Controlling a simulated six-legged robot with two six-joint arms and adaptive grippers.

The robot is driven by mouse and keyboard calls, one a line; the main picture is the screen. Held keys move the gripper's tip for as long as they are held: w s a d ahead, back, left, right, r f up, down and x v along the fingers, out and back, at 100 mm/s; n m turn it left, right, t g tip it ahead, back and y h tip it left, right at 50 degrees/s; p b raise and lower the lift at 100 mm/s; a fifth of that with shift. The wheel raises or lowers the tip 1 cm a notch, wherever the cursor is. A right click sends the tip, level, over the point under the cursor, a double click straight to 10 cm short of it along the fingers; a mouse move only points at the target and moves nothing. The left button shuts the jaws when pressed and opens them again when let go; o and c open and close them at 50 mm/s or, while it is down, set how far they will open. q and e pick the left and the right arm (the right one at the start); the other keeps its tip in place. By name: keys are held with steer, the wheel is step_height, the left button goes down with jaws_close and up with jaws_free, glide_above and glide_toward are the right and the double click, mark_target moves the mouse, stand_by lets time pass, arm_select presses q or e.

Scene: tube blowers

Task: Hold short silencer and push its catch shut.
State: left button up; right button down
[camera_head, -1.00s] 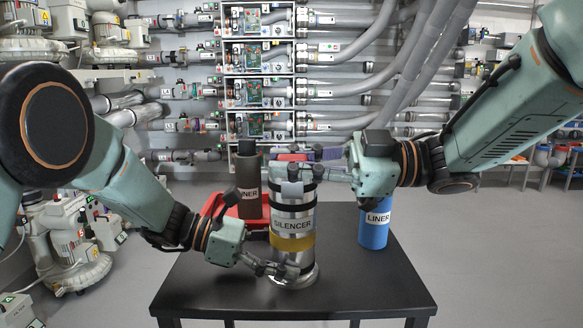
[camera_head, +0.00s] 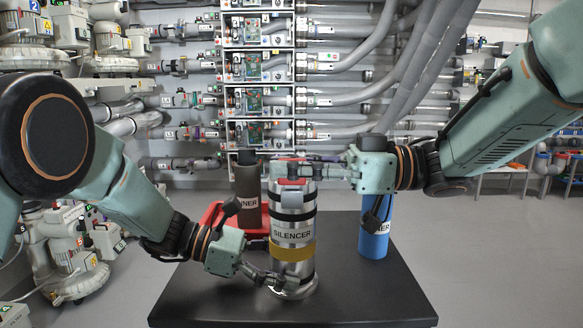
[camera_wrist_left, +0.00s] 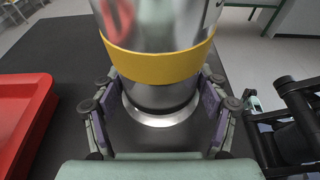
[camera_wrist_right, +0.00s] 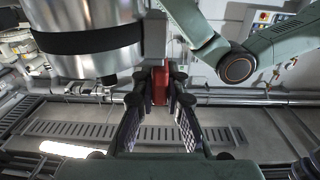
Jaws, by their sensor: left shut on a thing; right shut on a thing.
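The silencer (camera_head: 293,220), a metal cylinder with black bands, a yellow band and a label, stands upright on the dark table (camera_head: 370,300). My left gripper (camera_head: 278,281) is shut around its lower part below the yellow band; the left wrist view (camera_wrist_left: 160,105) shows a finger on each side. My right gripper (camera_head: 310,168) is at the silencer's top, coming from the right, with its fingers closed in. In the right wrist view a red part (camera_wrist_right: 159,82) sits between its fingertips. A grey block (camera_head: 292,182) shows at the silencer's upper front. The catch's exact state is unclear.
A brown liner (camera_head: 248,190) stands in a red tray (camera_head: 212,216) behind left of the silencer. A blue liner (camera_head: 374,240) stands to the right, partly behind my right gripper. The table's front right is clear. Pipe racks line the back wall.

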steer(key=c, duration=1.4)
jaws_free()
steer(key=shift+o, duration=0.2)
steer(key=shift+d, duration=0.1)
steer(key=d, duration=1.2)
steer(key=shift+s, duration=0.2)
steer(key=shift+a, duration=0.1)
arm_select(q)
steer(key=o, duration=0.9)
steer(key=shift+o, duration=0.2)
